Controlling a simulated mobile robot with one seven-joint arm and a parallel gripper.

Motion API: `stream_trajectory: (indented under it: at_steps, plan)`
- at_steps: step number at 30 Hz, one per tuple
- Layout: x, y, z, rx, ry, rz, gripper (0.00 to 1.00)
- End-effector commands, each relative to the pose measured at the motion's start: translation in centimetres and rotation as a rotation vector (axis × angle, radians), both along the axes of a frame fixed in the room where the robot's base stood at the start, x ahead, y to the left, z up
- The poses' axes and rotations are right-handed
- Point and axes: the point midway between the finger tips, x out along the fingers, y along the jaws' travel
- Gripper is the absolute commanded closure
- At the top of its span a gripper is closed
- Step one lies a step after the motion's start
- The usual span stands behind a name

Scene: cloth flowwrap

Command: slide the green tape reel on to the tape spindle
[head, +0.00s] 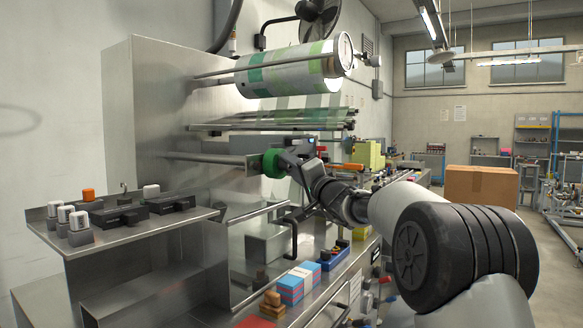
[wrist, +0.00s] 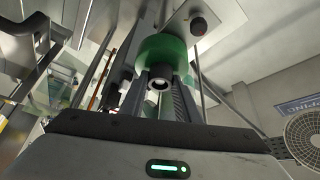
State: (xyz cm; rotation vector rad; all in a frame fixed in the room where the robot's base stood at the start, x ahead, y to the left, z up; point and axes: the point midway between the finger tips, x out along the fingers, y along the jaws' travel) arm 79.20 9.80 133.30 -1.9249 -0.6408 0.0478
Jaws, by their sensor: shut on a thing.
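The green tape reel (head: 271,163) is at the right end of the grey tape spindle (head: 208,158), which juts from the steel machine. My gripper (head: 291,161) is on the reel's right side, shut on it. In the wrist view the green reel (wrist: 168,47) is just beyond my gripper (wrist: 160,98). A dark round hub with a pale ring at its end shows between the two fingers. In the head view the reel looks in line with the bar and meets its end. The reel's hole is hidden, so I cannot tell how far the bar enters it.
A large green-and-white film roll (head: 290,70) and several thin rollers (head: 275,121) are above the spindle. A control shelf (head: 125,222) with knobs is at lower left. Blue and red boxes (head: 297,282) stand on the bench below.

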Motion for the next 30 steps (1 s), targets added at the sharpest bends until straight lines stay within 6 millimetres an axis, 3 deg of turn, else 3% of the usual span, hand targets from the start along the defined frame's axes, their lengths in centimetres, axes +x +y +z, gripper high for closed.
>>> stream_trajectory:
  at_steps: [15,16,19,30]
  plan:
    - [0.08,0.21,0.01,0.000,-0.001,0.001,0.92]
    - [0.08,0.21,0.03,0.000,-0.001,0.001,0.67]
    - [0.07,0.20,0.03,0.000,-0.001,0.001,0.51]
    - [-0.24,-0.06,-0.14,-0.001,0.000,0.000,0.49]
